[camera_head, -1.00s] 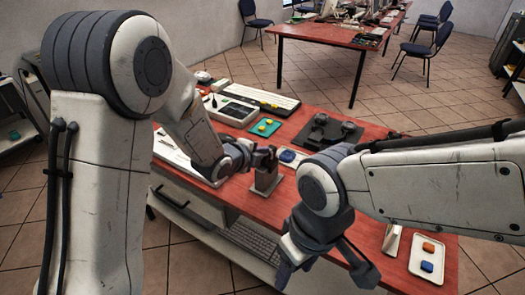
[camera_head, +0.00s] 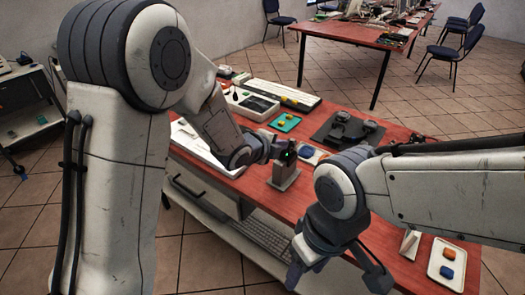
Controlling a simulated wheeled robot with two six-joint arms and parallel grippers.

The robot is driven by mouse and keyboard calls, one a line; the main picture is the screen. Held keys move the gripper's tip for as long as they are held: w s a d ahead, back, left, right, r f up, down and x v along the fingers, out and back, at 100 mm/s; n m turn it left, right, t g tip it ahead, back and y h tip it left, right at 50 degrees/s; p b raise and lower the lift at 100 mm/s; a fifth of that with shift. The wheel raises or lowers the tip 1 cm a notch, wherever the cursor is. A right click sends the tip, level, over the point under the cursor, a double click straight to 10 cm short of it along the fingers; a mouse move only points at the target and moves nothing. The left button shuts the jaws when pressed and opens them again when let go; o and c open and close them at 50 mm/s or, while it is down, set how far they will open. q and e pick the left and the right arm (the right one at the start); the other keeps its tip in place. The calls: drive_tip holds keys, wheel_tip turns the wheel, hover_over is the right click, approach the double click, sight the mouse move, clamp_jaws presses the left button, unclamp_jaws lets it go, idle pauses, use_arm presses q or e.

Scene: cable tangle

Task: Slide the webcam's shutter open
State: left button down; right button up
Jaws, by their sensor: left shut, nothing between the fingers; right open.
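The webcam (camera_head: 287,157) appears as a small dark shape with a hint of green on top of a grey block-like stand (camera_head: 284,178) near the table's front edge. Its shutter is too small to make out. My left gripper (camera_head: 283,147) is shut and empty at the webcam's top, coming in from the left. It partly covers the webcam, and I cannot tell whether they touch. My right gripper (camera_head: 340,275) is open and empty, low in front of the table's edge, to the right of the stand.
A white tray (camera_head: 434,272) with an orange and a blue piece lies at the right.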

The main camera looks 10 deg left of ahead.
use_arm(q)
drive_tip(key=v, duration=1.1)
drive_tip(key=shift+s+f, duration=0.2)
drive_tip(key=shift+f, duration=0.1)
